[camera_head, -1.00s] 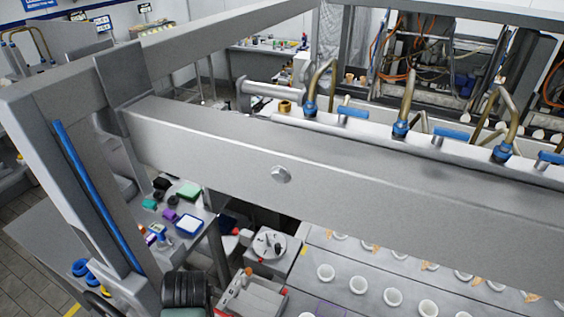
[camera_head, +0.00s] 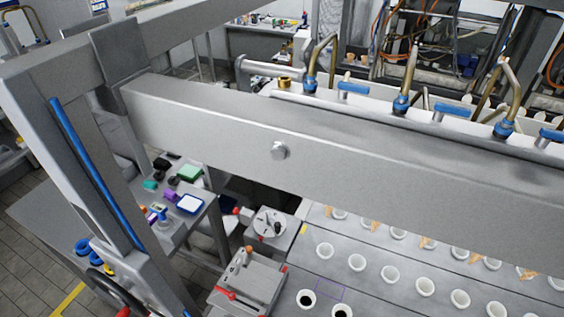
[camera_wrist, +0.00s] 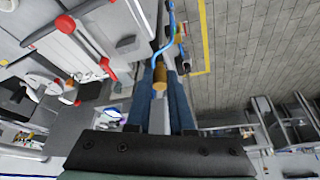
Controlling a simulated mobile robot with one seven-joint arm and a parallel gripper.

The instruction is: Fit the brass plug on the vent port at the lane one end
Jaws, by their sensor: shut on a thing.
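In the wrist view my gripper (camera_wrist: 162,78) is shut on the brass plug (camera_wrist: 159,76), a small brass cylinder held between the two long dark-blue fingers. In the head view neither my gripper nor the held plug shows. A short brass-coloured round fitting (camera_head: 284,83) stands at the left end of the white manifold, beside a grey horizontal pipe (camera_head: 268,69). I cannot tell whether this fitting is the vent port.
A thick grey beam (camera_head: 330,150) crosses the head view in front of the manifold. Blue-handled taps (camera_head: 352,88) line the manifold. White cups (camera_head: 356,262) stand in rows below. A side table (camera_head: 170,235) with small items is at left. Red-handled equipment (camera_wrist: 66,24) is at upper left in the wrist view.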

